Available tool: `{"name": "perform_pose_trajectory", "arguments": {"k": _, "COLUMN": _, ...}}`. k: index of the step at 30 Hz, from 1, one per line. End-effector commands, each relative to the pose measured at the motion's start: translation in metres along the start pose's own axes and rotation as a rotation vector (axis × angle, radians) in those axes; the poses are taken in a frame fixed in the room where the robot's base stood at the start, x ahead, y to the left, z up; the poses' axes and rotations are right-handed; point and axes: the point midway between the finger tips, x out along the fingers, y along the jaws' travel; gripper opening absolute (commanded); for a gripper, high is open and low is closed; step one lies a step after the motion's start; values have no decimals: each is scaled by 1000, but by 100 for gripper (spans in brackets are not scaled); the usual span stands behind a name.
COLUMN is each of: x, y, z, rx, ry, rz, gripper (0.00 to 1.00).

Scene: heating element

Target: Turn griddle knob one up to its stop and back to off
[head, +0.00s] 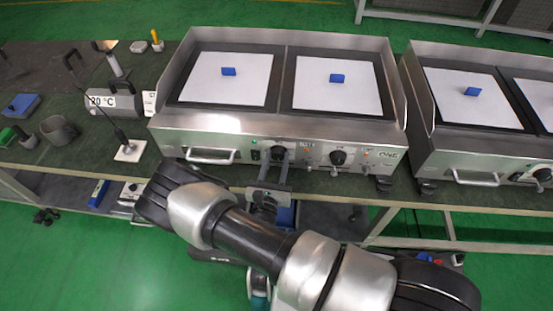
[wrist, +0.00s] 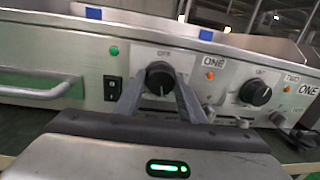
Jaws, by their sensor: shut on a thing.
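Griddle knob one (wrist: 160,78) is a black round knob on the griddle's steel front panel, below an OFF mark and left of a ONE label (wrist: 213,62). My gripper (wrist: 160,95) has one finger on each side of it and is shut on it. In the head view my gripper (head: 269,180) reaches up to the front panel, and the knob (head: 278,153) shows just above the fingers. A white line on the knob points downward in the wrist view. A green lamp (wrist: 114,51) is lit left of the knob, and an orange lamp (wrist: 209,76) shows right of it.
Knob two (wrist: 255,92) sits to the right on the same panel. A black rocker switch (wrist: 112,88) and a drawer handle (wrist: 40,90) are to the left. A second griddle (head: 480,140) stands at the right.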

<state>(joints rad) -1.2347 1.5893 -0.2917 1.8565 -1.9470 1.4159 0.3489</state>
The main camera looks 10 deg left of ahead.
Motion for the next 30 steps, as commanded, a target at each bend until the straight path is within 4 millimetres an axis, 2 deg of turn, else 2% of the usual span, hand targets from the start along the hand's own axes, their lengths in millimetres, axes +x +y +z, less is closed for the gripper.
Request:
{"name": "perform_pose_trajectory", "arguments": {"k": 15, "x": 1, "y": 0, "z": 2, "rx": 22, "ry": -2, "rz": 0, "gripper": 14}}
{"name": "perform_pose_trajectory", "arguments": {"k": 16, "x": 1, "y": 0, "z": 2, "rx": 22, "ry": -2, "rz": 0, "gripper": 38}}
{"name": "perform_pose_trajectory", "arguments": {"k": 19, "x": 1, "y": 0, "z": 1, "rx": 22, "ry": -2, "rz": 0, "gripper": 55}}
{"name": "perform_pose_trajectory", "arguments": {"k": 30, "x": -4, "y": 0, "z": 0, "rx": 21, "ry": 1, "rz": 0, "gripper": 55}}
